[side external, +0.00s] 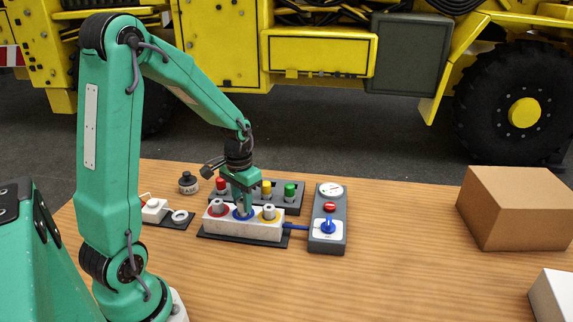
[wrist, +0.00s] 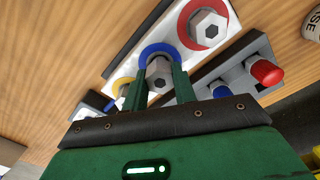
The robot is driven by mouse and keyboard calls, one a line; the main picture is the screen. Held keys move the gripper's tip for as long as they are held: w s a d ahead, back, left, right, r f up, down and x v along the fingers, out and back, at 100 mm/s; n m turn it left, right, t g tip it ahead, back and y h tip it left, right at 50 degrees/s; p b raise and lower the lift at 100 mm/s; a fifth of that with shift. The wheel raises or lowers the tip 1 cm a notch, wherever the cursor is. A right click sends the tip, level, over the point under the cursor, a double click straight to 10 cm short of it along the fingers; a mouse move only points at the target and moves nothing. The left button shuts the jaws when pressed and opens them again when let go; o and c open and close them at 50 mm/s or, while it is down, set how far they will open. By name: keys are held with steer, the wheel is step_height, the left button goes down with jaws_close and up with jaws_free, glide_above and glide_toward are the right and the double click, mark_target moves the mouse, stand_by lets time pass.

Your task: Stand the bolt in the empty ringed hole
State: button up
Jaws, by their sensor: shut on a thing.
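A white block (side external: 240,228) on a dark mat carries a row of red, blue and yellow rings. My gripper (side external: 243,211) points down at the middle, blue ring (wrist: 150,50). In the wrist view my gripper (wrist: 160,68) is shut on a grey hex-headed bolt (wrist: 159,82), one green finger on each side. The bolt's head lies within the blue ring's outline; its lower end is hidden, so I cannot tell how deep it sits. Another grey bolt (wrist: 208,28) stands in the red ring, and one (side external: 269,209) stands in the yellow ring.
Behind the block is a dark rack with red, yellow and green (side external: 290,191) capped pieces. A grey gauge box (side external: 328,240) with a blue knob stands at right, joined by a blue lead. A small dark jar (side external: 188,183) and a cardboard box (side external: 515,208) stand apart.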

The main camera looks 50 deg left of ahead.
steer(key=shift+f, duration=0.25)
steer(key=o, duration=1)
steer(key=shift+r, duration=0.1)
steer(key=shift+r, duration=3.4)
steer(key=shift+r, duration=0.1)
steer(key=shift+d+r, duration=0.2)
steer(key=shift+d, duration=0.05)
steer(key=s+d+r+m+t, duration=0.1)
steer(key=s+d+r+t, duration=0.1)
steer(key=s+d+r, duration=0.1)
steer(key=s+d+r+t, duration=0.1)
steer(key=s+d+r, duration=0.2)
steer(key=d, duration=0.3)
steer(key=s+d+r+m+t, duration=0.1)
steer(key=s+d+r+t, duration=0.1)
steer(key=d, duration=0.3)
steer(key=shift+s+d+r+m+t, duration=0.15)
steer(key=shift+s+r+m+t, duration=0.15)
steer(key=shift+s+r, duration=0.5)
